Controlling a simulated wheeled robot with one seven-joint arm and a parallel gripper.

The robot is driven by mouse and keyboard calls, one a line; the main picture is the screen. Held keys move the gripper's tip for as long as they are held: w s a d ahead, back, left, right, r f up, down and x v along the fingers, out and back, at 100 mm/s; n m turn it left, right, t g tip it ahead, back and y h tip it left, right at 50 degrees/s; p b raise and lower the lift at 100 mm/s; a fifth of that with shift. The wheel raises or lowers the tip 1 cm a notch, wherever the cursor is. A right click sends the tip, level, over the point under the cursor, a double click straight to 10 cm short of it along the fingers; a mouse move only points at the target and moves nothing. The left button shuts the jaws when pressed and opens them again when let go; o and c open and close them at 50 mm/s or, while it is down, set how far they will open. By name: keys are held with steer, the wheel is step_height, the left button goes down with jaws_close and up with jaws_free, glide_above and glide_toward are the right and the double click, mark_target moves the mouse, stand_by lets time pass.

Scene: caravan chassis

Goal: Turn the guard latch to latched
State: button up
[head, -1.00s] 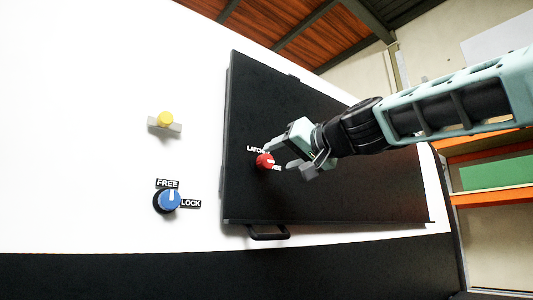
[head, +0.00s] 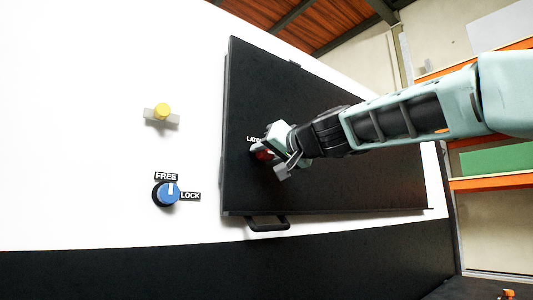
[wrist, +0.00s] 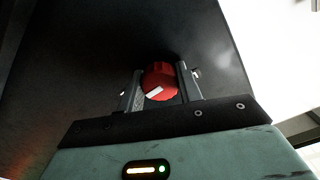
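The guard latch is a red round knob (head: 262,154) on the black guard panel. My gripper (head: 279,152) is at the knob and hides much of it in the head view. In the wrist view the red knob (wrist: 160,80) sits between the two fingers of my gripper (wrist: 160,84), one on each side. The fingers look open around it; I cannot tell whether they touch it. A white mark on the knob points to the lower left in the wrist view. The label by the knob is partly covered; only its first letters show.
A blue knob (head: 167,194) with FREE and LOCK labels and a yellow knob (head: 162,111) on a grey bar are on the white wall to the left. A black handle (head: 268,224) is under the panel. Orange shelving (head: 490,184) stands at the right.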

steer(key=shift+n+b, duration=0.3)
steer(key=n+b, duration=0.2)
steer(key=shift+f+n, duration=0.2)
steer(key=shift+n, duration=0.1)
steer(key=n+b, duration=0.4)
steer(key=n, duration=0.1)
steer(key=shift+d+b, duration=0.1)
steer(key=shift+b, duration=0.25)
steer(key=n+b, duration=0.1)
steer(key=n, duration=0.4)
steer(key=shift+r+b, duration=0.15)
steer(key=shift+b, duration=0.25)
steer(key=n, duration=0.4)
steer(key=shift+n+b, duration=0.3)
steer(key=shift+b, duration=0.1)
steer(key=shift+r, duration=0.1)
steer(key=o, duration=1)
